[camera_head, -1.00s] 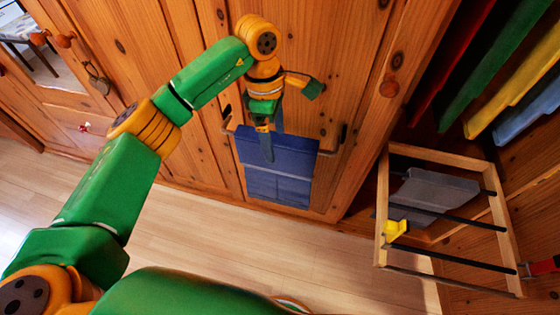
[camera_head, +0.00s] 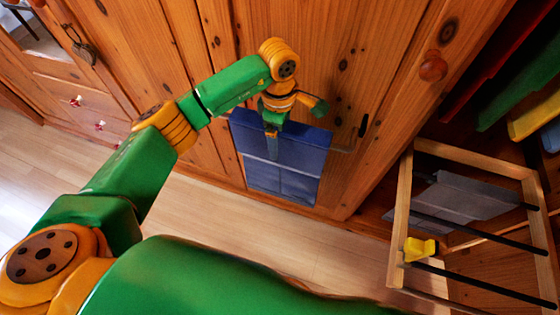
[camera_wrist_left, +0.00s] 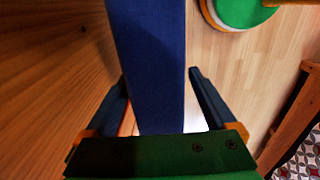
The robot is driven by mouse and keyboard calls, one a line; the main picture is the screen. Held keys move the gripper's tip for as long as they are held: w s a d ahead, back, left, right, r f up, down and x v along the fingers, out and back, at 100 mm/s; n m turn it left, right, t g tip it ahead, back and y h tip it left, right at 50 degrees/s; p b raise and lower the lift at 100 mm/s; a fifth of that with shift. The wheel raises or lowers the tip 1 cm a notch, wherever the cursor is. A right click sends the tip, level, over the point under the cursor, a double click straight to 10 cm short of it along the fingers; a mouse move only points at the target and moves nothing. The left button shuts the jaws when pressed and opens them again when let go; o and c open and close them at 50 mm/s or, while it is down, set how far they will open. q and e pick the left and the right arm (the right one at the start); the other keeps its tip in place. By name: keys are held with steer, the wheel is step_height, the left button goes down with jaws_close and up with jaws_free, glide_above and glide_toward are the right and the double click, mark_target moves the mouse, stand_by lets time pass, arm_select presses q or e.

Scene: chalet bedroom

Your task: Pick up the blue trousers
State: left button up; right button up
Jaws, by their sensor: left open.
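The blue trousers (camera_head: 285,182) hang folded over a bar (camera_head: 342,149) in front of the wooden wardrobe door. My left gripper (camera_head: 271,150) is at their upper part, in front of them in the head view. In the left wrist view, the trousers (camera_wrist_left: 150,45) pass as a blue band between the two spread fingers of my left gripper (camera_wrist_left: 158,76). The gripper is open, with the cloth between its fingers. The upper middle of the trousers is partly hidden behind the gripper in the head view. My right gripper is not in view.
A wooden pull-out rack (camera_head: 402,215) with black bars stands at the right and holds grey trousers (camera_head: 465,198). A yellow piece (camera_head: 420,249) sits on its left side. Coloured clothes (camera_head: 520,90) hang beyond it. The wooden floor (camera_head: 300,240) below the trousers is clear.

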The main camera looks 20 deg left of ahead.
arm_select(q)
jaws_close()
stand_by(0.5)
